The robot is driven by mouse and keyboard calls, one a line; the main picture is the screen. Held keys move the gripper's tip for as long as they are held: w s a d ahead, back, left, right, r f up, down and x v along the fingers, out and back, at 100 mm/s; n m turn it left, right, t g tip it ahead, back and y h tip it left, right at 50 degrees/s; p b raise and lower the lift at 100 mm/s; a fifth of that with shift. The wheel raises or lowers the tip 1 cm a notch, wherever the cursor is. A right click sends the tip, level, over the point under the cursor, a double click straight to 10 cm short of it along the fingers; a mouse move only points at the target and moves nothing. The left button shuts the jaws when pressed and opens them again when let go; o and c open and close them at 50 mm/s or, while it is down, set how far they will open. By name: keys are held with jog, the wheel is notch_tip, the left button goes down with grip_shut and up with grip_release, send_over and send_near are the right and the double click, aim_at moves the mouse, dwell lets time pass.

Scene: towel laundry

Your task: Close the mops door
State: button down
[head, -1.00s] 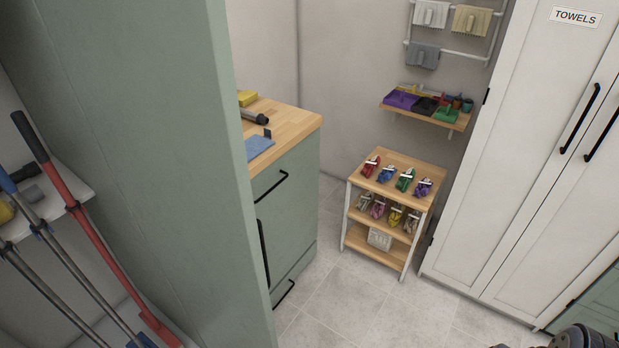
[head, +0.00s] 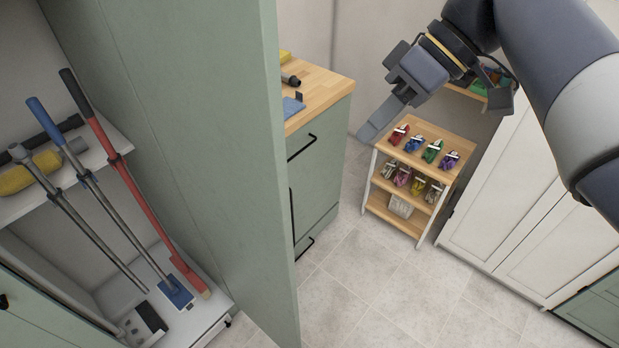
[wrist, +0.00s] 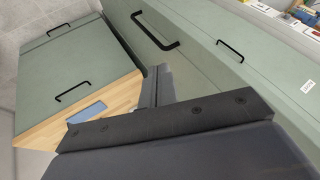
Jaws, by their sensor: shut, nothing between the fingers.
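The tall green door (head: 185,130) stands open beside the mop cabinet in the head view. Inside the cabinet, a red mop (head: 130,180), a blue-topped mop (head: 95,170) and a grey-handled mop (head: 80,220) lean against a shelf. My gripper (head: 369,134) is to the right of the door, apart from it in the picture, with its fingers together and empty. In the wrist view the shut fingers (wrist: 155,78) point toward green panels with black handles (wrist: 158,40). I cannot tell which of these panels is the mops door.
A green counter cabinet with a wooden top (head: 325,92) stands behind the door. A small wooden shelf rack (head: 440,137) holds several coloured items. White cupboard doors (head: 510,210) are at the right. Tiled floor (head: 370,285) is clear in the middle.

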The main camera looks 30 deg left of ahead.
jog(key=s+a+f+p, duration=0.1)
jog(key=s+a+f, duration=0.4)
jog(key=s+f, duration=0.2)
jog(key=shift+s+a+f, duration=0.15)
jog(key=shift+s+f, duration=0.2)
jog(key=shift+s, duration=0.25)
